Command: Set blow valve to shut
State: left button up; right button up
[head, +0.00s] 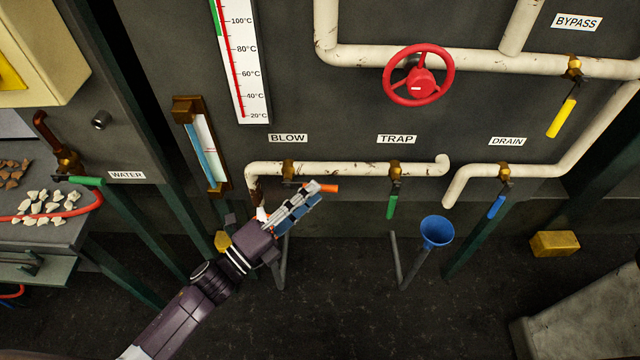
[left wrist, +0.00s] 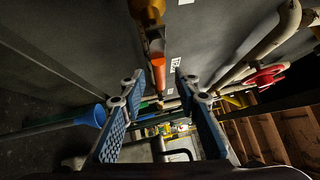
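The blow valve (head: 288,170) is a brass body on the white pipe under the BLOW label. Its orange lever (head: 328,188) points to the right and slightly down, and part of it is hidden by my fingers. My left gripper (head: 310,196) is at this lever. In the left wrist view, the orange lever (left wrist: 158,75) shows between my two blue-padded fingers, with gaps on both sides. The left gripper (left wrist: 163,88) is open there. The brass body (left wrist: 153,12) is above in that view. My right gripper is in neither view.
To the right are the trap valve's green lever (head: 392,206), the drain valve's blue lever (head: 496,207) and a blue funnel (head: 437,231). A red handwheel (head: 420,75) sits above. A gauge (head: 205,150) is at left.

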pick_arm(q)
jog(key=shift+x, duration=1.65)
grip_shut()
